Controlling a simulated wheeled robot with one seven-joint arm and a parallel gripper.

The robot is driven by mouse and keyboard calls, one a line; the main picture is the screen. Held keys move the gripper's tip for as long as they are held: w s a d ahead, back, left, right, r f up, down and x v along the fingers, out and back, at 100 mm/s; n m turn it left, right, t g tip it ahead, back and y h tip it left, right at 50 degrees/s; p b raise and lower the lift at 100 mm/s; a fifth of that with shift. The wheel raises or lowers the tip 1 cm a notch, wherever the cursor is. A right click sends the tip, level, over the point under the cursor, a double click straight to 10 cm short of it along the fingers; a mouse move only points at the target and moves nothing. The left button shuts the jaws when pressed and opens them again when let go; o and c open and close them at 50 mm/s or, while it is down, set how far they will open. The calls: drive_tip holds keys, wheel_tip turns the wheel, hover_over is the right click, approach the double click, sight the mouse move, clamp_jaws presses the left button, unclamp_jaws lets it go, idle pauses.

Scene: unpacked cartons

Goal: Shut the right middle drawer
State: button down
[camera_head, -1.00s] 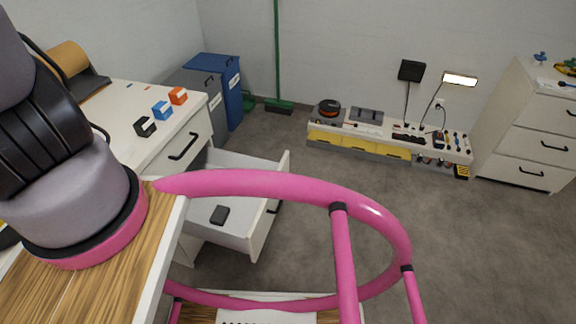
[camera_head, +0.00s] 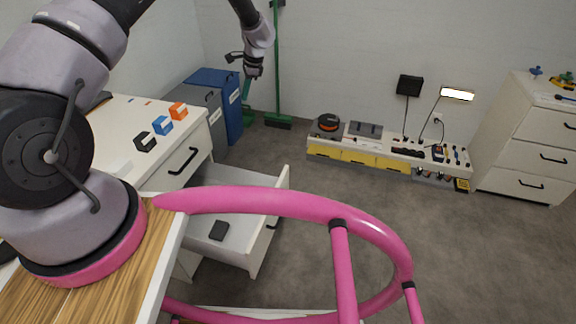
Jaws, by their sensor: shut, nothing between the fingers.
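The open drawer (camera_head: 262,179) sticks out to the right from the white cabinet at the left, below a shut drawer with a black handle (camera_head: 183,161). A small dark box (camera_head: 219,230) lies inside the open drawer. My gripper (camera_head: 248,84) is shut and empty. It is raised in the upper middle of the picture, apart from the drawer, in front of the blue bin and green broom.
Black, blue and orange blocks (camera_head: 163,125) stand on the cabinet top. A blue bin (camera_head: 228,118) and a green broom (camera_head: 277,95) stand behind. A low bench (camera_head: 380,129) with tools runs along the wall. The floor right of the drawer is clear.

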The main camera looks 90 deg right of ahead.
drive_tip(key=s+a+f+m, duration=0.3)
drive_tip(key=s+a+f, duration=0.5)
drive_tip(key=s+f, duration=0.35)
drive_tip(key=s+a+f+m, duration=0.4)
drive_tip(key=s+a+f, duration=0.3)
drive_tip(key=s+f, duration=0.45)
drive_tip(key=w+d+f, duration=0.2)
drive_tip(key=w+f, duration=0.4)
drive_tip(key=f, duration=0.2)
drive_tip(key=shift+w+f+t, duration=0.15)
drive_tip(key=shift+f+t, duration=0.05)
drive_tip(key=shift+t, duration=0.2)
drive_tip(key=w+d, duration=0.3)
drive_tip(key=w, duration=0.7)
drive_tip(key=w+d, duration=0.3)
drive_tip(key=w, duration=0.8)
drive_tip(key=w+d, duration=0.3)
drive_tip(key=w, duration=0.7)
drive_tip(key=shift+w, duration=0.35)
drive_tip(key=shift+s, duration=0.1)
